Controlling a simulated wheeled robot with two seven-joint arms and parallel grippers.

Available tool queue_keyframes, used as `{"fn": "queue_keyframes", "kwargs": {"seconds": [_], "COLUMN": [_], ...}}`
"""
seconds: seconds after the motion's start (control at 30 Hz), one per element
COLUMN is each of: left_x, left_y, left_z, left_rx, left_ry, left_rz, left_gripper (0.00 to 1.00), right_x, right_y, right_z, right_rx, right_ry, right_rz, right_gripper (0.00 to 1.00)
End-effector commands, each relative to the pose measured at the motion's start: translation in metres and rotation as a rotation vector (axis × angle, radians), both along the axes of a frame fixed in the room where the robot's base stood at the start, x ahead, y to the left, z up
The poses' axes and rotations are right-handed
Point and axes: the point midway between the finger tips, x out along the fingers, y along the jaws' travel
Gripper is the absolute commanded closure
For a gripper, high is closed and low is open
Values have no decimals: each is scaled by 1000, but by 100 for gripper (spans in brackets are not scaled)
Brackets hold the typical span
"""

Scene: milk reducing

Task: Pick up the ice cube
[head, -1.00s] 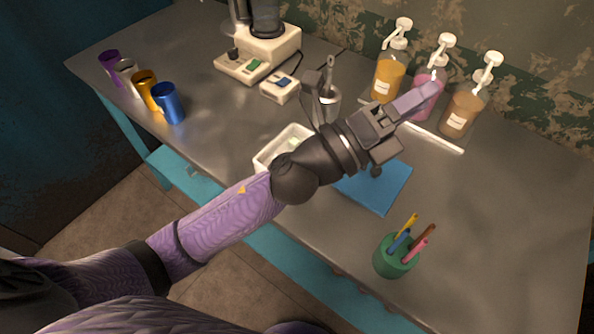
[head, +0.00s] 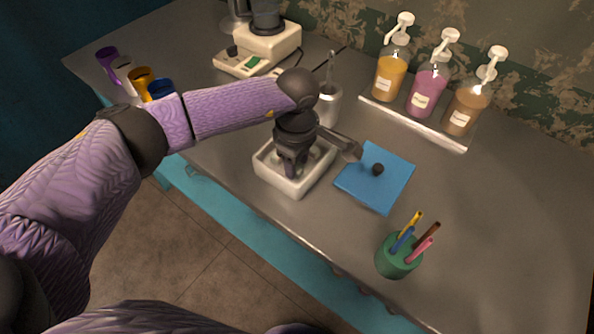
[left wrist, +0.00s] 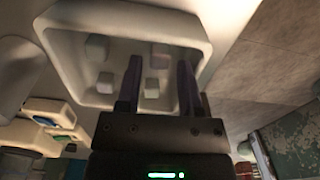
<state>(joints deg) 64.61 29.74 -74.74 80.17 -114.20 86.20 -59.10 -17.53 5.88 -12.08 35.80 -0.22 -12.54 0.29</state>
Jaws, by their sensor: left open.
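Several small pale ice cubes lie in a white square tray (head: 262,166), on the table's front part. In the left wrist view the tray (left wrist: 60,62) holds them apart from each other. One ice cube (left wrist: 152,88) shows between the two fingers of my left gripper (left wrist: 158,80). Others are a cube (left wrist: 97,46) and a cube (left wrist: 105,83) to the left, and a cube (left wrist: 160,53) beyond the fingertips. My left gripper (head: 291,170) is open and points down into the tray. In the head view it hides the cubes. My right gripper is not in view.
A green pen holder (head: 395,262), pump bottles (head: 428,92), a blender base (head: 262,48) and coloured cups (head: 142,78) stand around.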

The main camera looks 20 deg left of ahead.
Motion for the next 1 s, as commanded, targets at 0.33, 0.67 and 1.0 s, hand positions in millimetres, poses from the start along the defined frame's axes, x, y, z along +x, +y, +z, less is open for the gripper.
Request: {"fn": "queue_keyframes", "kwargs": {"seconds": [0.33, 0.67, 1.0], "left_x": [0, 0, 1], "left_y": [1, 1, 0], "left_z": [-15, -15, 31], "left_rx": [0, -1, -3], "left_ry": [-1, -1, -5], "left_rz": [1, 1, 1], "left_gripper": [70, 100, 100], "right_x": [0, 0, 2], "right_y": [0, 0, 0], "right_z": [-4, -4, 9], "right_rx": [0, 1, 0], "right_ry": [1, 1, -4], "right_rz": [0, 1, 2], "right_gripper": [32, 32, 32]}}
